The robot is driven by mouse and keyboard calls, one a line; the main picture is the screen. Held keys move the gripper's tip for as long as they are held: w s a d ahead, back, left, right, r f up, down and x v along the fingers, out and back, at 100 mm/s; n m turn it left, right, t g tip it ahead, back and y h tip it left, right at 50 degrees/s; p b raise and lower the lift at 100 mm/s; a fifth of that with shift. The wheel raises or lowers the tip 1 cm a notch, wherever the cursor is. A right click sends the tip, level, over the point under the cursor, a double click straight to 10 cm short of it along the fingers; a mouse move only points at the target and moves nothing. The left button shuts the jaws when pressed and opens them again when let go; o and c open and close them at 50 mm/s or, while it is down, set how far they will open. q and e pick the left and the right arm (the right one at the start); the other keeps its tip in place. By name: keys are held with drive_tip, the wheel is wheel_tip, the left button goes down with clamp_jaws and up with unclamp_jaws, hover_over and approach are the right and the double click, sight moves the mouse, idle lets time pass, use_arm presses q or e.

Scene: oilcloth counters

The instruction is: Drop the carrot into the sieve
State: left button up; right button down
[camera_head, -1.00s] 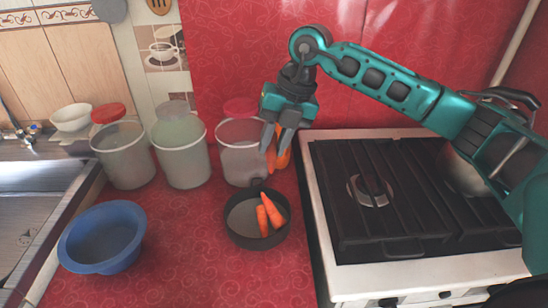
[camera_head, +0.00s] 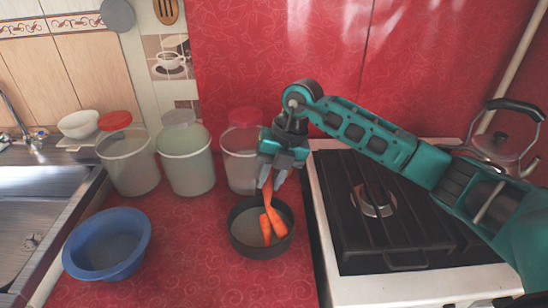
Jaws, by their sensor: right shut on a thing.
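The sieve (camera_head: 263,252) is a dark round pan-like vessel standing on the red counter left of the stove. Orange carrots (camera_head: 266,230) lie inside it. My right gripper (camera_head: 270,180) is above the far part of the sieve, pointing down and shut on a carrot (camera_head: 267,194). The held carrot hangs down, and its lower end overlaps the carrots in the sieve; I cannot tell whether it touches them. The fingers hide its upper part. My left gripper is not in view.
A blue bowl (camera_head: 134,256) stands left of the sieve. Several clear containers with lids, one of them a red-lidded container (camera_head: 128,165), line the back. The stove (camera_head: 345,293) is at right with a kettle (camera_head: 505,150). Free counter lies between bowl and sieve.

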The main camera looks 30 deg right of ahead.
wheel_tip(320, 180, down, 2)
drive_tip(key=shift+b, duration=0.3)
wheel_tip(320, 180, down, 5)
drive_tip(key=b, duration=0.3)
drive_tip(key=shift+r+b, duration=0.1)
drive_tip(key=shift+b, duration=0.2)
drive_tip(key=c, duration=0.8)
unclamp_jaws()
drive_tip(key=shift+c, duration=0.2)
drive_tip(key=shift+r, duration=0.1)
drive_tip(key=v, duration=1.2)
drive_tip(key=shift+r, duration=0.4)
drive_tip(key=shift+s, duration=0.1)
